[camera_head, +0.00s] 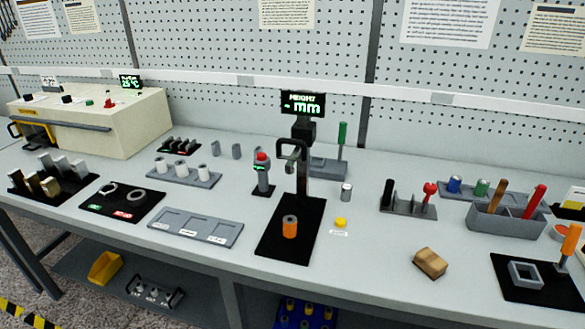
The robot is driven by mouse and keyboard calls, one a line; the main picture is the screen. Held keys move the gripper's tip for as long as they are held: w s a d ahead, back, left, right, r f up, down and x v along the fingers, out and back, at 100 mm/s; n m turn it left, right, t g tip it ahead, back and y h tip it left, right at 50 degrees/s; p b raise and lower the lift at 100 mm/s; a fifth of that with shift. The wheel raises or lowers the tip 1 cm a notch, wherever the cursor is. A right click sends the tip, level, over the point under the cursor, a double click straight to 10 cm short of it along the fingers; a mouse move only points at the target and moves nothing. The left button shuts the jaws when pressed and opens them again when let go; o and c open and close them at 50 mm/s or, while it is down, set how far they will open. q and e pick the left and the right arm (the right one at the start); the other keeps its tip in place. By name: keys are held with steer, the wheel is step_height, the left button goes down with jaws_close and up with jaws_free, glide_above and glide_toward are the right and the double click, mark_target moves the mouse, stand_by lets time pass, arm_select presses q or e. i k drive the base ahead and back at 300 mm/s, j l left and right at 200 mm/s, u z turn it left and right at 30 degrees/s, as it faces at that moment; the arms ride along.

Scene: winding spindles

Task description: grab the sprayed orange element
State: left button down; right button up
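An orange cylinder (290,228) stands upright on the black base plate (275,251) of the height gauge, in the middle of the bench. The gauge's post rises behind it, with a dark arm piece above the plate, and its display (303,103) reads "HEIGHT - mm". Whether the cylinder is sprayed cannot be told from its surface here. Neither of my grippers shows in the head view.
A yellow button (340,223) and a small metal cylinder (346,192) are right of the gauge. A grey three-slot tray (195,227) lies to its left. A red-topped signal post (262,173) stands behind left. A brown block (430,263) lies front right, with clear bench around it.

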mark_target(289, 222)
steer(key=i+l, duration=0.1)
steer(key=l, duration=0.65)
steer(key=i+l+u, duration=0.15)
steer(key=l, duration=1.35)
steer(key=i+u, duration=0.05)
steer(key=i, duration=0.05)
